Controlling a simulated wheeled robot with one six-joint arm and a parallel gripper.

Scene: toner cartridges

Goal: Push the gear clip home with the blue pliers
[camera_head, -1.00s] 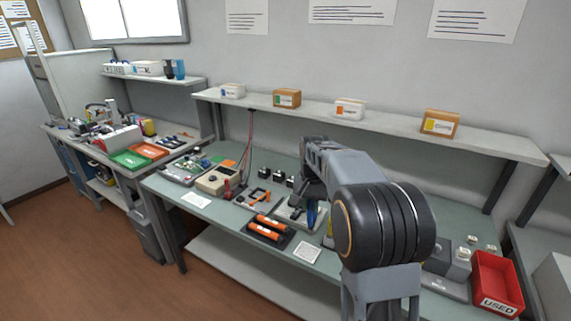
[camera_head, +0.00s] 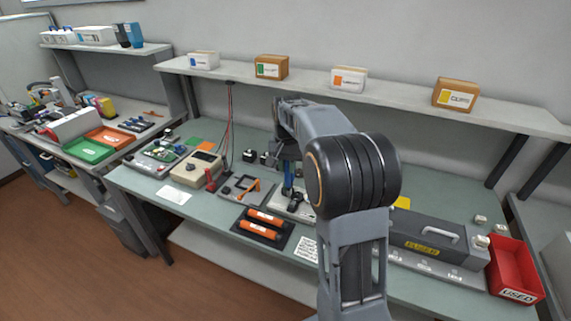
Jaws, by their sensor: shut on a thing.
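My gripper (camera_head: 284,158) hangs over the middle of the green bench, partly hidden by my own arm. It is shut on the blue pliers (camera_head: 289,180), which point down toward a pale work plate (camera_head: 292,208) with dark parts on it. The gear clip is too small or hidden to make out. Whether the pliers touch anything on the plate I cannot tell.
A dark tray (camera_head: 241,227) with two orange cartridges (camera_head: 265,216) lies front left of the plate. A beige meter (camera_head: 196,168) stands further left. A grey machine (camera_head: 420,242) and a red USED bin (camera_head: 518,262) stand to the right. A shelf (camera_head: 400,97) runs above.

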